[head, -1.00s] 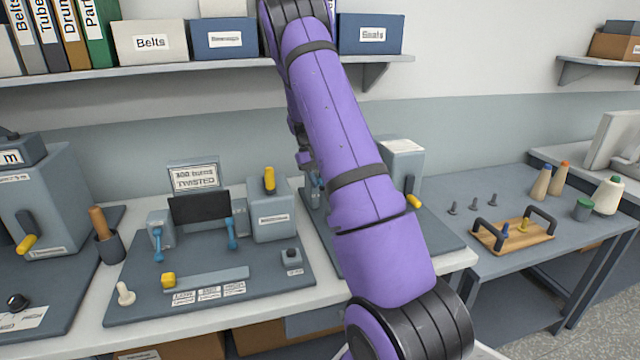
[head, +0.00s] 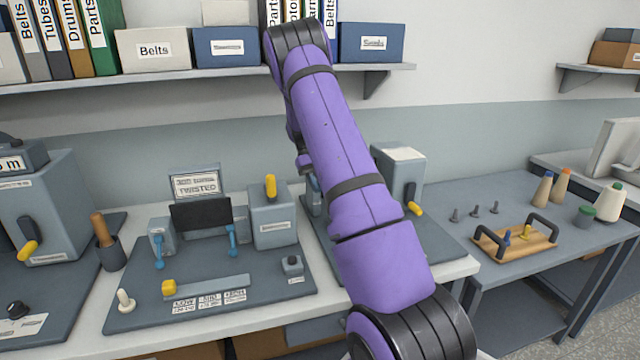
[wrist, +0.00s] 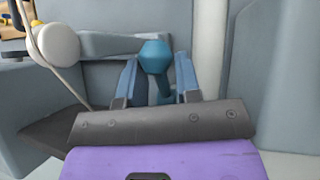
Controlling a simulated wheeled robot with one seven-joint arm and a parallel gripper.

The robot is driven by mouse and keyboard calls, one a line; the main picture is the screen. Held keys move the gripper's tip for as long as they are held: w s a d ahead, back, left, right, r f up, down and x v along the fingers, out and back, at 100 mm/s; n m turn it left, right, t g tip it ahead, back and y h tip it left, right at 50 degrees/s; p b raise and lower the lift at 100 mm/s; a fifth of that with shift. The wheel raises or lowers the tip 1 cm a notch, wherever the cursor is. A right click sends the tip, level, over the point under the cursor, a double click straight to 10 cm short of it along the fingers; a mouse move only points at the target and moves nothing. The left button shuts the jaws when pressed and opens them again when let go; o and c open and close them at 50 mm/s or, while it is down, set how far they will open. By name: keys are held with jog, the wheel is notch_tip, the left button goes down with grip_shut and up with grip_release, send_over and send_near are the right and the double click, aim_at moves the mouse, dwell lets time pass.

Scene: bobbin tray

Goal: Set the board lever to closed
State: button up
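A blue lever with a faceted knob (wrist: 155,57) stands in the middle of the wrist view. My gripper (wrist: 157,78) has its two blue fingers on either side of this lever, with gaps showing between fingers and stem. In the head view my purple arm hides the gripper and most of the right-hand board (head: 440,240). A light blue piece (head: 314,190) shows at the arm's left edge; I cannot tell whether it is lever or finger. The left board (head: 130,300) carries two blue levers, one of them here (head: 158,250).
A grey box with a yellow-handled switch (head: 412,205) stands right of my arm. A shelf (head: 120,78) runs above.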

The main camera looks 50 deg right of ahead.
jog(key=o, duration=0.4)
jog(key=shift+o, duration=0.2)
jog(key=shift+w, duration=0.1)
jog(key=v, duration=1)
jog(key=shift+w+r, duration=0.15)
jog(key=shift+r, duration=0.15)
